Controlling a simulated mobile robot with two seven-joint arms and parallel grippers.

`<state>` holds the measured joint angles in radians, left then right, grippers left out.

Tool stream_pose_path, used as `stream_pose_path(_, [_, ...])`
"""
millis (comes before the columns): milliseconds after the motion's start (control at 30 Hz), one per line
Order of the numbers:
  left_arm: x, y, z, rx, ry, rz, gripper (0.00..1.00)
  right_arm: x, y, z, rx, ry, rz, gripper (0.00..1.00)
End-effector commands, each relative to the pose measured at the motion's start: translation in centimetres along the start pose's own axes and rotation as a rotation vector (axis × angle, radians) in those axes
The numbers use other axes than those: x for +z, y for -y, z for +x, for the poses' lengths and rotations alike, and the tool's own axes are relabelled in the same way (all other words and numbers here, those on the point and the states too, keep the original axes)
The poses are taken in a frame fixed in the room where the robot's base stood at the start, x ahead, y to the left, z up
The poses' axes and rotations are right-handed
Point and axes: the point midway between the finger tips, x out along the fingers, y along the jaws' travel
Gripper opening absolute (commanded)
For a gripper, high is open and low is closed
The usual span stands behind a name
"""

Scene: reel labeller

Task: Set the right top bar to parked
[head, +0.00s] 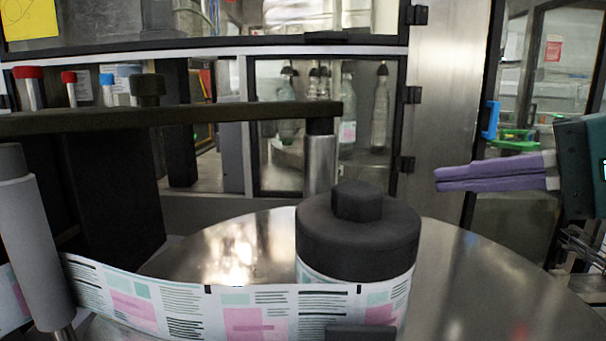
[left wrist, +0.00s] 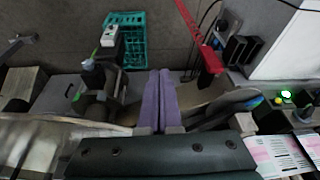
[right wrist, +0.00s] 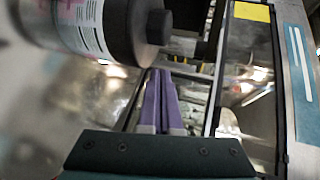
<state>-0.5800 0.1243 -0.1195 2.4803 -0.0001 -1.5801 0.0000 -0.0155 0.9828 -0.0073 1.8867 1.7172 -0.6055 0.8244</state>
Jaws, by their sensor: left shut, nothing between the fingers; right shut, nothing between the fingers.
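A long dark top bar (head: 200,115) runs level across the head view from the left edge to the top of a metal post (head: 320,160). I cannot tell for certain whether it is the right top bar. My right gripper (head: 437,180) has purple fingers, shut and empty, pointing left. It is to the right of the bar's end and clear of it. In the right wrist view its fingers (right wrist: 160,75) are just below a roll's dark knob (right wrist: 158,27), with no contact clearly visible. My left gripper (left wrist: 160,75) shows only in the left wrist view, shut and empty.
A label roll with a black hub (head: 355,235) stands on a round metal plate (head: 460,270), its printed web (head: 170,305) running left. A grey roller (head: 35,240) stands at left. A steel door frame (head: 445,100) is behind. The left wrist view shows a green crate (left wrist: 125,45) and a red bar (left wrist: 200,45).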

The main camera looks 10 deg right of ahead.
Motion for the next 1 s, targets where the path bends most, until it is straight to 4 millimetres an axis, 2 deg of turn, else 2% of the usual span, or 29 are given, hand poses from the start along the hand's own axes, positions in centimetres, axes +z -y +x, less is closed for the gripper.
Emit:
stream_pose_path(167, [-0.4,0.1,-1.2,0.0,0.0,0.0,0.0,0.0,0.6,2.8,-0.006,0.001,0.002,0.0])
stream_pose_path(400, [-0.7,0.1,-2.3,0.0,0.0,0.0,0.0,0.1,0.5,8.0,-0.005,0.002,0.001,0.0])
stream_pose_path(600, [-1.0,0.1,-3.1,0.002,-0.001,-0.002,0.0,0.2,1.1,11.1,-0.001,0.003,-0.002,0.0])
stream_pose_path(800, [-1.1,-0.1,-3.3,0.005,-0.001,-0.006,0.0,0.2,1.3,12.5,0.001,0.003,-0.002,0.0])
stream_pose_path(1000, [-1.1,-0.1,-3.3,0.006,-0.001,-0.007,0.0,0.1,1.2,12.7,0.001,0.002,-0.004,0.0])
